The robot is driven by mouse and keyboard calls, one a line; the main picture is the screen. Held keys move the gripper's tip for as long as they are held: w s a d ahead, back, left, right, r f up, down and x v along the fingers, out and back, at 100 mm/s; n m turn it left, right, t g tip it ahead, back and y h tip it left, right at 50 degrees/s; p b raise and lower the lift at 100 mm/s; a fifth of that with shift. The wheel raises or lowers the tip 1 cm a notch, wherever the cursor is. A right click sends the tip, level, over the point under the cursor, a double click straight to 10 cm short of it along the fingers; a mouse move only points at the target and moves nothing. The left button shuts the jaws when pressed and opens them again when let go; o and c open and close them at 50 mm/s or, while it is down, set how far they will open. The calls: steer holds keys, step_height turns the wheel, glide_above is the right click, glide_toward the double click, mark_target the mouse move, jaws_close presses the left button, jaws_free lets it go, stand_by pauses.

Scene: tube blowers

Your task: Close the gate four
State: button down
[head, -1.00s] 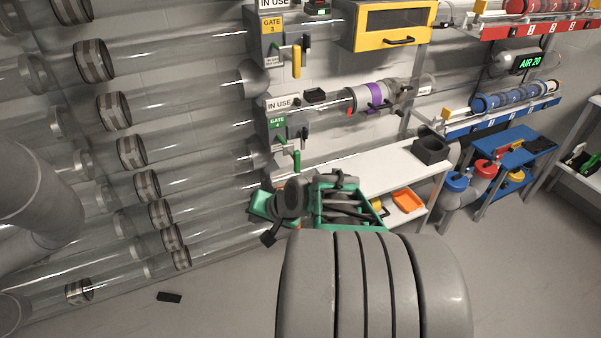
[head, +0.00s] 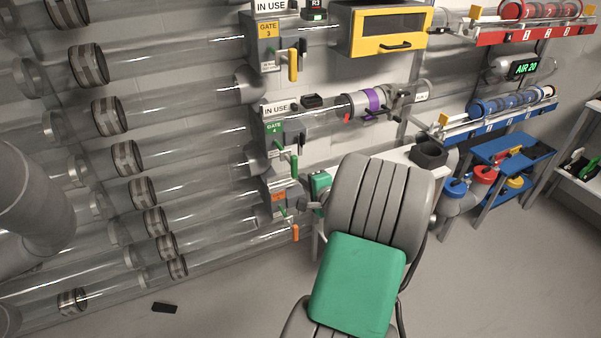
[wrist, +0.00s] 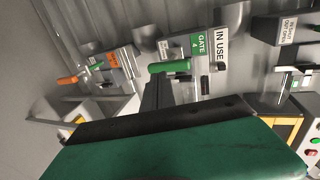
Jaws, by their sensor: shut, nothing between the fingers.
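Gate four is a grey box (head: 277,130) on the clear tubes, with a green GATE 4 label and an IN USE sign; its label (wrist: 199,45) also shows in the wrist view. Its green handle (head: 294,165) hangs at the lower right of the box in the head view. In the wrist view the green handle (wrist: 168,68) lies just beyond the fingertips. My gripper (wrist: 156,82) is shut and empty, its dark fingers close to the handle; I cannot tell whether they touch. In the head view my arm hides the fingers.
Gate three (head: 267,45) with a yellow handle is above. A box with an orange label (head: 279,197) and orange handle is below. A white bench (head: 398,156) with a dark bin (head: 429,153) stands to the right.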

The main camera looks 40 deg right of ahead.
mark_target(287, 157)
steer(key=w, duration=0.1)
steer(key=w+d, duration=0.1)
steer(key=w, duration=0.1)
steer(key=shift+w+r, duration=0.1)
steer(key=shift+w, duration=0.15)
steer(key=w, duration=0.3)
steer(key=w+d, duration=0.1)
steer(key=w, duration=0.1)
steer(key=w+d+b, duration=0.1)
steer(key=w, duration=0.2)
steer(key=shift+w+d, duration=0.25)
steer(key=shift+w, duration=0.05)
steer(key=shift+w+d, duration=0.1)
steer(key=shift+w, duration=0.1)
steer(key=shift+r, duration=0.2)
